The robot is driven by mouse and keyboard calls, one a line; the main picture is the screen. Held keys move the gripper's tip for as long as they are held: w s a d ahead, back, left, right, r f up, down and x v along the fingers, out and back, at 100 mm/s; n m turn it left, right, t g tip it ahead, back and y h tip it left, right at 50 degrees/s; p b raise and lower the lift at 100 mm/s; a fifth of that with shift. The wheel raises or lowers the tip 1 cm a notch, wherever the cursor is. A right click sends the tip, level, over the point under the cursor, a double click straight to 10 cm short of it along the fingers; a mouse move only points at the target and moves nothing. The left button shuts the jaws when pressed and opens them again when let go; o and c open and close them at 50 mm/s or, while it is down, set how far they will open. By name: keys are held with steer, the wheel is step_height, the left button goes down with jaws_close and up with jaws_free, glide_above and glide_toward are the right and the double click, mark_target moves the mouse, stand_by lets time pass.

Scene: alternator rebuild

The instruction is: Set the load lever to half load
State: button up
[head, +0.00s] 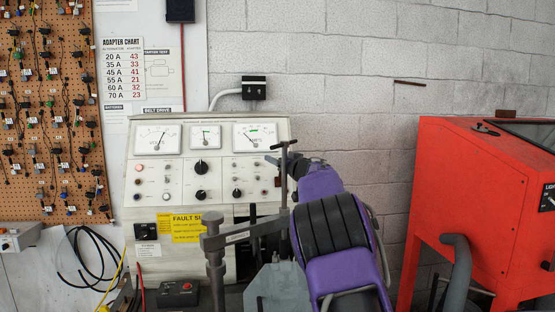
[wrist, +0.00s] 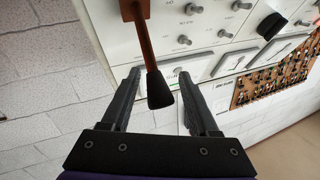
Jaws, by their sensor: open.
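The load lever (wrist: 145,45) is a brown bar with a black grip (wrist: 159,92) at its end. In the wrist view it reaches from the top of the picture down between the fingers of my gripper (wrist: 162,76). The gripper is open, with a finger on each side of the grip and visible gaps to both. I cannot tell whether the grip is level with the fingertips in depth. In the head view the test bench panel (head: 148,180) stands in the middle, and my purple arm hides part of its right side. I cannot make out the lever's set position or a load mark.
The panel carries dials (head: 158,139), knobs (head: 201,167) and a yellow fault label (head: 186,227). A grey clamp stand (head: 214,260) with a T-handle rises in front of the panel, close to my arm. A red cabinet (head: 465,210) stands at right, and a pegboard (head: 50,100) hangs at left.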

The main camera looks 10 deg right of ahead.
steer(key=shift+w, duration=0.2)
steer(key=shift+a, duration=0.1)
jaws_close()
stand_by(1.3)
